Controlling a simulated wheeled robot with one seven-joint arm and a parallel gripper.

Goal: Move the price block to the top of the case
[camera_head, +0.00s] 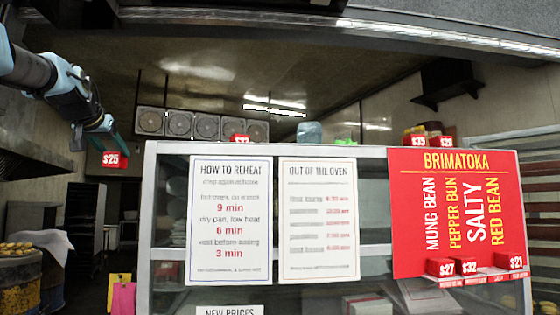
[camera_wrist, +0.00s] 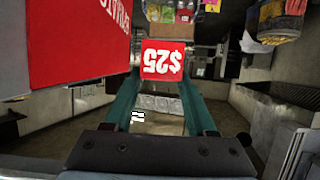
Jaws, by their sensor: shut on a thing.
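My gripper (camera_head: 98,138) is at the upper left in the head view, to the left of the case and apart from it. It is shut on a red price block (camera_head: 114,159) marked $25. In the wrist view the block (camera_wrist: 163,60) shows upside down between the teal fingertips of my gripper (camera_wrist: 162,78). The case (camera_head: 270,150) is a white-framed glass display case.
The red menu board (camera_head: 408,215) stands at the case's front right, with blocks $27 (camera_head: 440,267), $32 (camera_head: 470,265) and $21 (camera_head: 510,261) along its foot. A bluish clear object (camera_head: 309,132) is on the case top. A barrel (camera_head: 20,285) stands lower left.

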